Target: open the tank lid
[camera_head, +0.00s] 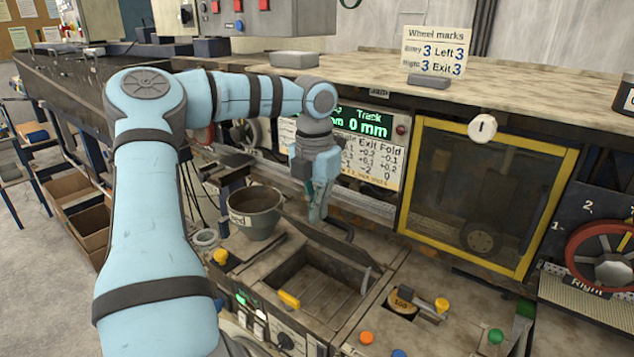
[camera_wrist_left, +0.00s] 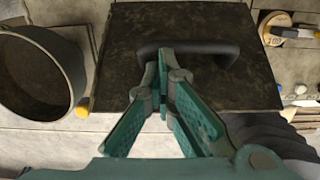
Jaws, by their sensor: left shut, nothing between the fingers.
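The tank (camera_head: 312,284) is a rectangular basin in the worktop, and its inside shows in the head view. Its dark lid (camera_head: 338,247) is tilted up along the tank's back side, seen nearly edge-on. The black handle (camera_head: 345,229) is on the lid's far side. My left gripper (camera_head: 318,212) points down at the handle, shut and empty. In the left wrist view, the gripper (camera_wrist_left: 163,65) overlaps the handle (camera_wrist_left: 225,47) in front of the dark lid (camera_wrist_left: 215,85); I cannot tell whether they touch. My right gripper is not in view.
A grey bucket (camera_head: 256,212) stands left of the tank. A yellow-framed window panel (camera_head: 480,195) is at the right behind the worktop. Colored buttons and a round tape piece (camera_head: 403,304) are right of the tank. A display (camera_head: 365,125) is behind my gripper.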

